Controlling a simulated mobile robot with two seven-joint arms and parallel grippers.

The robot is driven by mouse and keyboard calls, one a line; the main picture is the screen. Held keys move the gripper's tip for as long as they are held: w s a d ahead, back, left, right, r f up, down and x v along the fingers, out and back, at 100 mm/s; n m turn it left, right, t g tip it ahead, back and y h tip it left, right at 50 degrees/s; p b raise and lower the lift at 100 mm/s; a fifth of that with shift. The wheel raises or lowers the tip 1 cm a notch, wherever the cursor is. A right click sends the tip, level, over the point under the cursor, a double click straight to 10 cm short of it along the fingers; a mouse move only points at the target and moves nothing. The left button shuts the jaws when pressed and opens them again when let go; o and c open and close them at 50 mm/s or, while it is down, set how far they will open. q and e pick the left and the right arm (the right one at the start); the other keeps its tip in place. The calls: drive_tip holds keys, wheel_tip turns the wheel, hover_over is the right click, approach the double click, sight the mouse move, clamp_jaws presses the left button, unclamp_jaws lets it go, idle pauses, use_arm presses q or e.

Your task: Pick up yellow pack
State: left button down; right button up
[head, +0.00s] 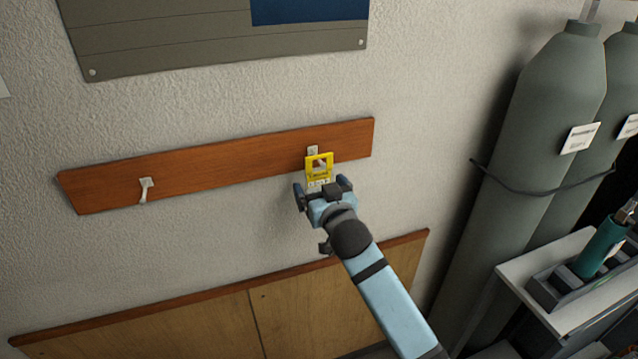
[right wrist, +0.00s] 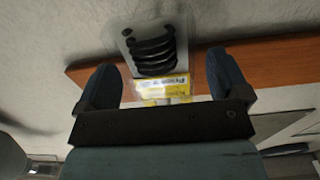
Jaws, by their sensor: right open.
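The yellow pack (head: 319,168) hangs at a hook (head: 312,150) near the right end of a brown wooden wall board. In the right wrist view the yellow pack (right wrist: 166,88) shows a yellow label and a clear part with dark coils in it. My right gripper (head: 322,188) is open at the lower part of the pack. In the right wrist view its two fingers (right wrist: 160,85) stand on either side of the pack, with gaps to it. The lowest part of the pack is hidden behind the gripper body. My left gripper is not in view.
The wooden board (head: 225,162) has another, empty hook (head: 145,189) at left. Wood panels (head: 190,330) line the lower wall. Grey gas cylinders (head: 545,130) and a white bench (head: 560,310) with a teal tool (head: 598,248) stand at right.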

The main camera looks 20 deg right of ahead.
drive_tip(key=shift+w, duration=0.45)
drive_tip(key=shift+c, duration=0.4)
drive_tip(key=c, duration=0.9)
